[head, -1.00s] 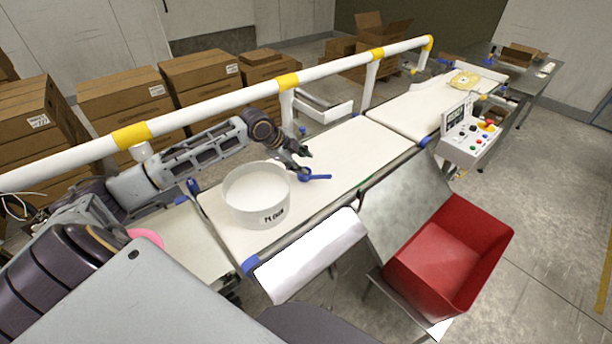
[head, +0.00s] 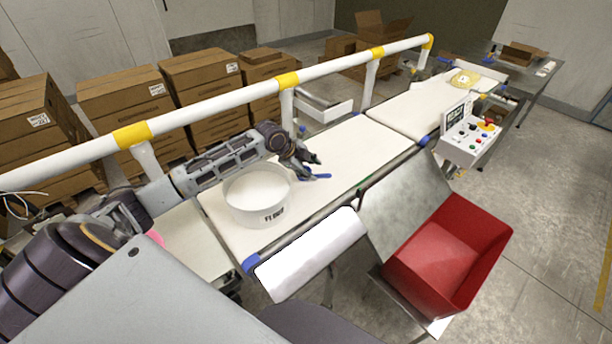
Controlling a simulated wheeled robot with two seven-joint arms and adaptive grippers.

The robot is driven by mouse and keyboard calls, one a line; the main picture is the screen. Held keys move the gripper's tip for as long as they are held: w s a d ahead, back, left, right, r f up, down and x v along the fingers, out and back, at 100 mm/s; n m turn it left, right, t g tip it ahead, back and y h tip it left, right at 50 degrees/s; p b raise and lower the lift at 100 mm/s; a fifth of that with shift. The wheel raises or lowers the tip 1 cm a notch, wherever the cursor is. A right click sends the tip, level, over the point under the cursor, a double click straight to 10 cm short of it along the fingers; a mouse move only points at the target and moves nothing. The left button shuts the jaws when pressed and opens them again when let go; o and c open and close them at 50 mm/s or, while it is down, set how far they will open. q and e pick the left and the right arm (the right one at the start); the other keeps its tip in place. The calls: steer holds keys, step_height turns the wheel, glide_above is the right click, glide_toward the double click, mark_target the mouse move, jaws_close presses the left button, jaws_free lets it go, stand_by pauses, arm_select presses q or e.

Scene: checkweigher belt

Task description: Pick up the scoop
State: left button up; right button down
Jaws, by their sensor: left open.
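The blue scoop (head: 321,177) lies on the white belt, just right of the round white tub. Only its handle shows clearly; its left end is hidden behind my gripper. My left gripper (head: 311,168) is open and low over the scoop's left end. I cannot tell whether the fingers touch it. My right gripper is not in view.
The white tub (head: 262,217), with lettering on its side, stands on the belt (head: 352,146) close to my left gripper. A white rail (head: 211,103) runs behind the belt. A red bin (head: 448,262) and a control box (head: 472,142) are at the right.

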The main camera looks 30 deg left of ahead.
mark_target(319, 175)
arm_select(q)
steer(key=shift+x, duration=1.25)
steer(key=shift+p+x, duration=0.45)
steer(key=shift+x, duration=2.1)
steer(key=shift+d+r, duration=0.1)
steer(key=shift+d, duration=0.05)
jaws_close()
